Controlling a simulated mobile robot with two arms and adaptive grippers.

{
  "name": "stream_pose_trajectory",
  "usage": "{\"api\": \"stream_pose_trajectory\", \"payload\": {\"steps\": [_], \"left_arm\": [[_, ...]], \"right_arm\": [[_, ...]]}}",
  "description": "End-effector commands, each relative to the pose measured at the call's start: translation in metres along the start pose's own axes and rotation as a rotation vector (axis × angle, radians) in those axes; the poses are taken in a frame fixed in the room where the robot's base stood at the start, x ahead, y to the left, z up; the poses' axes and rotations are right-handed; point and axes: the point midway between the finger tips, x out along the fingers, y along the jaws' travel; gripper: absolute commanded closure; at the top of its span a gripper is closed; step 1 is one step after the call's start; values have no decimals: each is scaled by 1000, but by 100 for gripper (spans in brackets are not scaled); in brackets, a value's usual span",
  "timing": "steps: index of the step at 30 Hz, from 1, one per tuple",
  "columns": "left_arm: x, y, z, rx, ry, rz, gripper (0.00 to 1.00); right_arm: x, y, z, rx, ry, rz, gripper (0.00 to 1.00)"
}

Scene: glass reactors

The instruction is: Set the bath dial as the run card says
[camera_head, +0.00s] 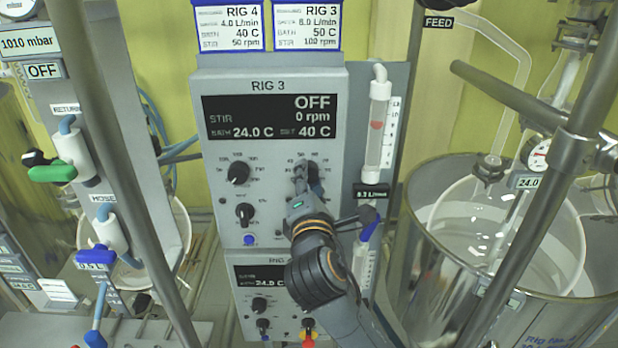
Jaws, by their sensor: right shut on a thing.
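The Rig 3 control unit (338,88) stands in the middle. Its display (270,117) reads OFF, stir 0 rpm, bath 24.0 C, set 40 C. The bath dial (313,171) is at the right of its panel, mostly hidden by my right gripper (304,180). That gripper comes from below and is shut on the dial. Two run cards sit on top: the Rig 3 card (307,27) shows bath 50 C and stir 100 rpm; the Rig 4 card (229,27) shows bath 40 C and stir 50 rpm. My left gripper is not in view.
Other knobs (238,173) sit left of the dial. A second control unit (247,301) is below, partly behind my arm. A flow tube (377,130) with a blue valve stands close right. A glass vessel in a steel bath (425,240) is at right. Valves (75,160) and poles are left.

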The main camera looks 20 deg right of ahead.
Motion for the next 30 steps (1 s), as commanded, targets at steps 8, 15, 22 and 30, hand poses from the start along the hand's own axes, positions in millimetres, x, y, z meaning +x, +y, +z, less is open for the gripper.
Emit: {"api": "stream_pose_trajectory", "payload": {"steps": [8,15,22,30], "left_arm": [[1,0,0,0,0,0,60],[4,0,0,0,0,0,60],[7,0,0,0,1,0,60],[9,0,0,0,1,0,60]], "right_arm": [[0,-1,-2,265,-12,-6,94],[0,-2,-2,484,-22,-8,94],[0,-2,-2,652,-31,-9,94],[0,-1,-2,772,-36,-10,94]]}}
